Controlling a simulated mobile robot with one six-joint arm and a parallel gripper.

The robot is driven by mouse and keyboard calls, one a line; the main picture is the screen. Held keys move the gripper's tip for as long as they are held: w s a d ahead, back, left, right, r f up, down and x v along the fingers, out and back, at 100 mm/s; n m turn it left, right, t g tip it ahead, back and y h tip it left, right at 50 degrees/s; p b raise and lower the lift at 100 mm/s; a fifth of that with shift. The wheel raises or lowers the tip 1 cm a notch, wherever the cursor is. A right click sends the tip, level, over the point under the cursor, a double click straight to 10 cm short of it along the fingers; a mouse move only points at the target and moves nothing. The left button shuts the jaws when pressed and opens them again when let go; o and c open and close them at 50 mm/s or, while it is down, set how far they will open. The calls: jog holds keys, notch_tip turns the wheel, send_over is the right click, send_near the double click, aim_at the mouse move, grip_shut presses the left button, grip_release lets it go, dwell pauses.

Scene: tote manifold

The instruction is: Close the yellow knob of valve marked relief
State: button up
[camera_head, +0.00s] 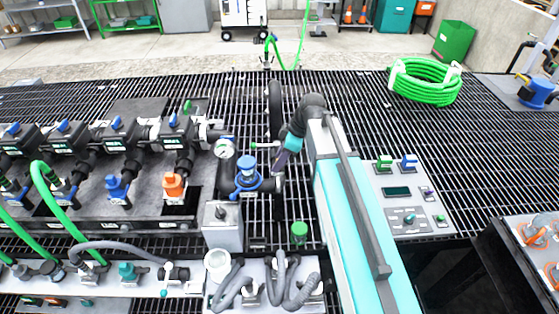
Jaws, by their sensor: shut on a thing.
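My gripper (279,163) is at the end of my arm, pointing down at the pipework right of the round pressure gauge (224,148). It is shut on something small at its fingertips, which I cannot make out. No yellow knob can be told apart in this view, and the relief marking cannot be read. A valve with a blue round top (247,166) stands just left of the gripper.
Several black valves with blue handles (116,131) line the left; one has an orange fitting (174,186). A grey box (222,225) with a knob stands in front. A control panel (402,193) is right of my arm. A coiled green hose (424,82) lies on open grating.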

jog(key=m, duration=0.1)
jog(key=m+t, duration=0.1)
jog(key=m, duration=0.2)
jog(key=shift+s+h, duration=0.25)
jog(key=shift+h, duration=0.15)
jog(key=m, duration=0.2)
jog(key=m+t, duration=0.1)
jog(key=m, duration=0.1)
jog(key=shift+a+t+h, duration=0.2)
jog(key=shift+t+h, duration=0.1)
jog(key=shift+h, duration=0.1)
jog(key=m+h, duration=0.1)
jog(key=m, duration=0.2)
jog(key=shift+s+a+m+t, duration=0.1)
jog(key=shift+m+t, duration=0.2)
jog(key=shift+a+m+h, duration=0.1)
jog(key=shift+m+h, duration=0.8)
jog(key=shift+m, duration=1.1)
jog(key=o, duration=1)
jog(key=shift+o, duration=0.2)
